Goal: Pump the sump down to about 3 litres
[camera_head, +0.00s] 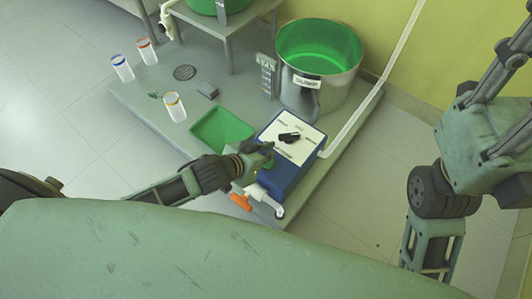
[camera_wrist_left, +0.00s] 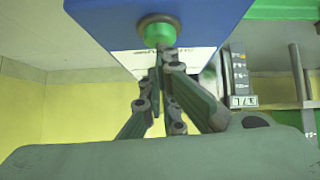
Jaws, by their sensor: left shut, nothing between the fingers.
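The sump (camera_head: 335,90) is a round metal tank with green liquid inside and a "SUMP" label, at the back of the platform. A blue pump box (camera_head: 290,180) with a white top panel and a black knob (camera_head: 289,137) stands in front of it. My left gripper (camera_head: 266,150) is at the near left side of the box. In the left wrist view its closed fingers (camera_wrist_left: 162,52) are empty, their tips at a round green button (camera_wrist_left: 157,30) on the box; I cannot tell whether they touch it. My right arm shows at the right, but its gripper is out of view.
A marked gauge board (camera_head: 267,76) stands left of the sump. A white hose (camera_head: 372,85) rises from the box. A white spout (camera_head: 265,200) with an orange handle (camera_head: 241,202) is at its front.

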